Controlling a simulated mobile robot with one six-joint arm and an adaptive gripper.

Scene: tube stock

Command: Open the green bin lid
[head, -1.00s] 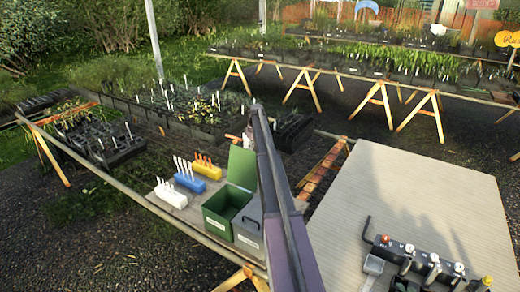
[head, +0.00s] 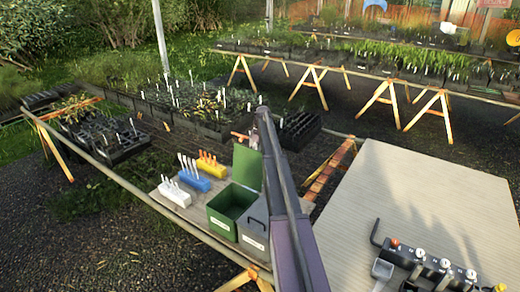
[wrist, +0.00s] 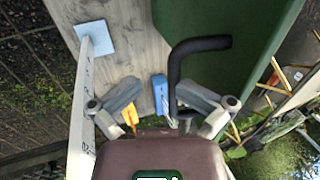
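The green bin (head: 222,226) stands on the bench with its top open. Its green lid (head: 246,166) stands up at the back edge of the bin. In the wrist view a green panel (wrist: 222,85), which looks like the lid, carries a black bent handle (wrist: 176,70). My gripper (wrist: 162,108) is open, its two grey fingers spread wide with the lower end of the handle showing between them. Whether they touch the handle I cannot tell. In the head view my gripper is mostly hidden by my arm near the lid.
A grey bin (head: 255,240) stands right beside the green bin. White (head: 174,196), blue (head: 196,181) and yellow (head: 211,168) blocks holding tags stand to the left. Plant trays (head: 108,145) lie behind. A board with tools (head: 430,262) is on the right-hand table (head: 415,195).

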